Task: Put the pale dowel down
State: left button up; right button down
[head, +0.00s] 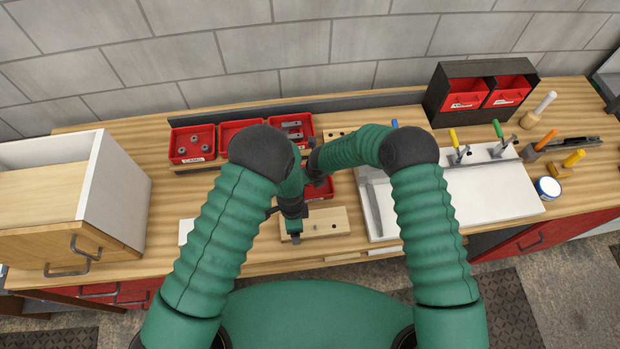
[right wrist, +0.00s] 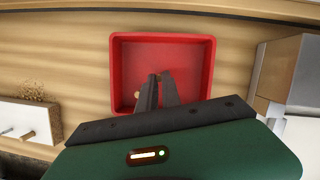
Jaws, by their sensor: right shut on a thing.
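My right gripper (right wrist: 158,82) is shut, pointing down over the red tray (right wrist: 200,60). A small brownish bit, which I take to be the pale dowel (right wrist: 160,76), shows at its fingertips, mostly hidden by the fingers. Whether it touches the tray floor I cannot tell. In the head view the tray (head: 321,189) is partly covered by my right arm. My left gripper (head: 295,237) is low over the pale wooden board (head: 328,222) in front of the tray; its jaws are too small to read. The board also shows in the right wrist view (right wrist: 15,112), with pegs standing on it.
Red bins (head: 192,144) with grey parts stand behind my arms. A white panel (head: 490,195) with clamps lies to the right, near a dark organiser (head: 450,83) with red drawers. A white and wooden cabinet (head: 120,190) stands left.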

jog(key=c, duration=1.5)
grip_release()
jog(key=shift+c, duration=0.2)
jog(key=v, duration=1.2)
jog(key=shift+r, duration=0.1)
pick_arm(q)
jog(key=o, duration=1.7)
